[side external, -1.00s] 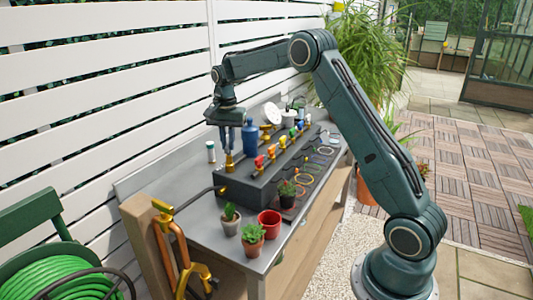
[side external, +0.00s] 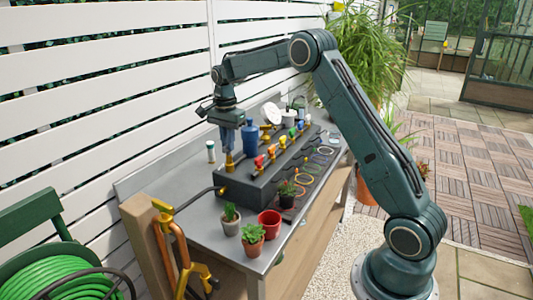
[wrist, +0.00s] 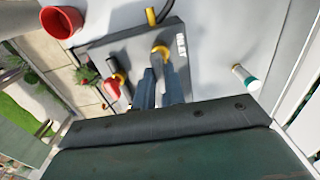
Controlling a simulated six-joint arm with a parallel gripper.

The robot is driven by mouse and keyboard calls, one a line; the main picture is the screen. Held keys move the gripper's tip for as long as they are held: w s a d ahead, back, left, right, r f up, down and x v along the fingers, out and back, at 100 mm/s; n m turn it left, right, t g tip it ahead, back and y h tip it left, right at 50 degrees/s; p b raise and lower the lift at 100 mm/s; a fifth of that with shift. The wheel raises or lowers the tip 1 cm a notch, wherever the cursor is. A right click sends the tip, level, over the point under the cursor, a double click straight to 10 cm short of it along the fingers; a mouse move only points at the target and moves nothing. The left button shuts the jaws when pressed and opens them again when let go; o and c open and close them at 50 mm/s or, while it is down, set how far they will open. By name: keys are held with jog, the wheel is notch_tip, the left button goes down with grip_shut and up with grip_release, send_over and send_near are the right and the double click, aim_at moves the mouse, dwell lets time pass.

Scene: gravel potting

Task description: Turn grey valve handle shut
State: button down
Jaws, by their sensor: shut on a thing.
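My gripper (wrist: 160,88) points down over the near left end of the dark manifold box (wrist: 98,50). In the wrist view its two blue-grey fingers are close together, shut on the grey valve handle (wrist: 157,63), which is mostly hidden between them. A brass valve body (wrist: 161,50) shows just beyond the fingertips. In the side view my gripper (side external: 228,147) stands upright above the brass fitting (side external: 229,163), and the grey handle cannot be made out there. How far the handle is turned is hard to tell.
Several coloured valve handles, including a red one (side external: 259,161), line the box to the right. A blue bottle (side external: 249,138) stands close behind my gripper. A white bottle (side external: 211,151) stands left. A red pot (side external: 269,222) and small potted plants stand in front.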

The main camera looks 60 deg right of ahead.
jog(key=c, duration=1.5)
grip_release()
jog(key=shift+o, duration=0.2)
jog(key=shift+r, duration=0.15)
notch_tip(320, 180, up, 14)
jog(key=shift+f, duration=0.2)
jog(key=shift+r, duration=0.1)
